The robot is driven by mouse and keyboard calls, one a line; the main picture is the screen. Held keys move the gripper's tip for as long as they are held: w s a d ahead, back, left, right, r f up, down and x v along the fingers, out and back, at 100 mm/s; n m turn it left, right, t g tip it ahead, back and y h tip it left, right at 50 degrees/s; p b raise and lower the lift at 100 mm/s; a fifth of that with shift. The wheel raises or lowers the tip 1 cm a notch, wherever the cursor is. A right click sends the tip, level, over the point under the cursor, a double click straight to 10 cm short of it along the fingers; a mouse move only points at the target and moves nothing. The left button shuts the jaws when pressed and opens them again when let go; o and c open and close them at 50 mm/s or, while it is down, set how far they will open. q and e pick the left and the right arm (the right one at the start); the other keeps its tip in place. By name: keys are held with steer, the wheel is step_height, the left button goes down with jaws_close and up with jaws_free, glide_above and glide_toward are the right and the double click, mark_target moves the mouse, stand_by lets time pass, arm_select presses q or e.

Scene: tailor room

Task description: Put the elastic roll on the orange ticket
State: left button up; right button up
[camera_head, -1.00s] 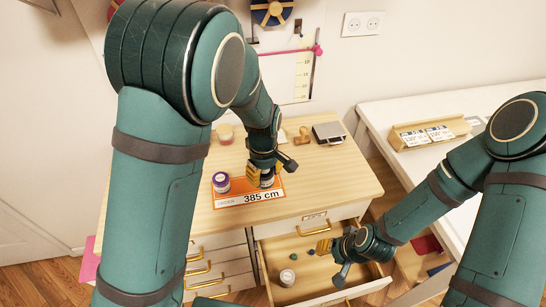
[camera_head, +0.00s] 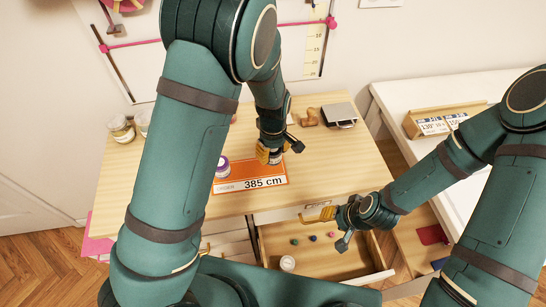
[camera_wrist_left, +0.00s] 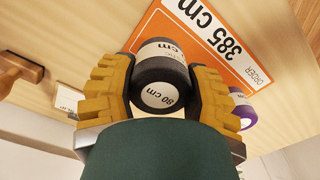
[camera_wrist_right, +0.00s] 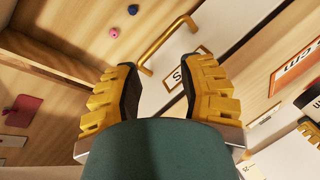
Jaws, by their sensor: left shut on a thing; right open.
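The orange ticket (camera_head: 262,172) lies on the wooden table and reads "385 cm". My left gripper (camera_head: 270,158) is at the ticket's far right part. In the left wrist view it is shut on a black elastic roll (camera_wrist_left: 160,80) labelled "80 cm", which appears over or on the ticket; whether it touches is unclear. A purple roll (camera_head: 222,167) stands at the ticket's left end and shows in the left wrist view (camera_wrist_left: 244,114). My right gripper (camera_head: 332,214) is open and empty by the drawer front's golden handle (camera_wrist_right: 168,45).
The open drawer (camera_head: 330,262) holds a white-topped roll (camera_head: 287,263) and several small coloured pieces. Jars (camera_head: 121,128), a wooden stamp (camera_head: 309,117) and a grey-topped box (camera_head: 339,113) stand at the table's back. A white table (camera_head: 400,97) is at the right.

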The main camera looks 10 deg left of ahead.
mark_target(273, 158)
arm_select(q)
step_height(273, 158, down, 3)
steer(key=shift+r, duration=0.2)
steer(key=shift+f, duration=0.3)
steer(key=shift+f+b, duration=0.1)
steer(key=shift+b, duration=0.2)
steer(key=o, duration=1.1)
